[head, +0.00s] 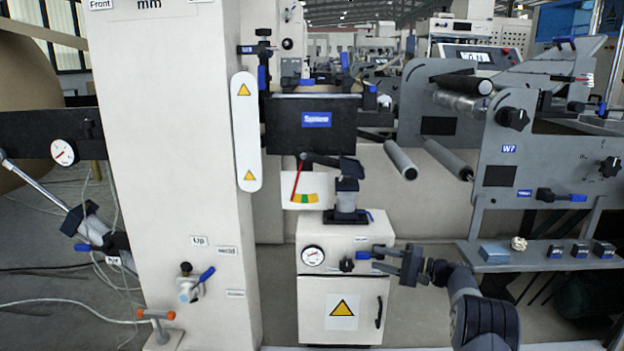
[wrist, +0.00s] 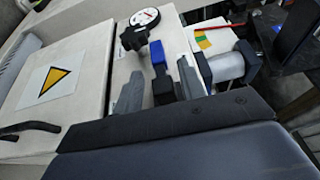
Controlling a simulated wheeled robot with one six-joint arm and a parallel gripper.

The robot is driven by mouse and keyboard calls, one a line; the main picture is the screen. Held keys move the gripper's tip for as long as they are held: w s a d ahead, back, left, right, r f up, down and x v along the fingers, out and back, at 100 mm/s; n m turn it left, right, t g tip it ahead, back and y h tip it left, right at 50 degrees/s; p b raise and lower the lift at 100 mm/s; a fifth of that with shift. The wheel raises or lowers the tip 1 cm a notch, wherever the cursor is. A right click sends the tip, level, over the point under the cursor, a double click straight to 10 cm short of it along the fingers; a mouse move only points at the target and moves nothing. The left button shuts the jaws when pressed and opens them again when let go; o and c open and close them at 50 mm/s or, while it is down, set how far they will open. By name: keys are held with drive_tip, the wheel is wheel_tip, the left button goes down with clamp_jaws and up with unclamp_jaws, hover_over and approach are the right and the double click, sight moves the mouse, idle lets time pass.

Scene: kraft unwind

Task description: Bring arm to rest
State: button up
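My arm reaches in from the lower right in the head view. My gripper (head: 377,258) is in front of the right part of the white cabinet (head: 322,240), at the height of its gauge. A small blue-ended lever (head: 363,255) lies just left of the fingertips. In the wrist view my gripper (wrist: 160,72) has its two grey fingers apart. The lever's blue and black handle (wrist: 158,58) shows between them, with narrow gaps on its sides. I see no clear contact.
The cabinet carries a round gauge (head: 313,256), a black knob (head: 346,265) and a door handle (head: 379,312). A white column (head: 180,150) stands left.

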sight(368, 258)
drive_tip(key=p+v, duration=0.1)
drive_tip(key=v, duration=0.5)
drive_tip(key=b+x, duration=0.2)
drive_tip(key=x, duration=0.8)
drive_tip(key=shift+f+b, duration=0.15)
drive_tip(key=shift+b, duration=0.25)
drive_tip(key=shift+w+a+h, duration=0.1)
drive_tip(key=shift+a+h, duration=0.1)
drive_tip(key=shift+h, duration=0.1)
drive_tip(key=shift+d+f+n+g+h+p, duration=0.1)
drive_tip(key=shift+n+g+h+p, duration=0.05)
drive_tip(key=shift+n+h+p, duration=0.15)
drive_tip(key=shift+d+f+n+g+h+p, duration=0.1)
drive_tip(key=shift+g+h+p, duration=0.05)
drive_tip(key=shift+h, duration=0.25)
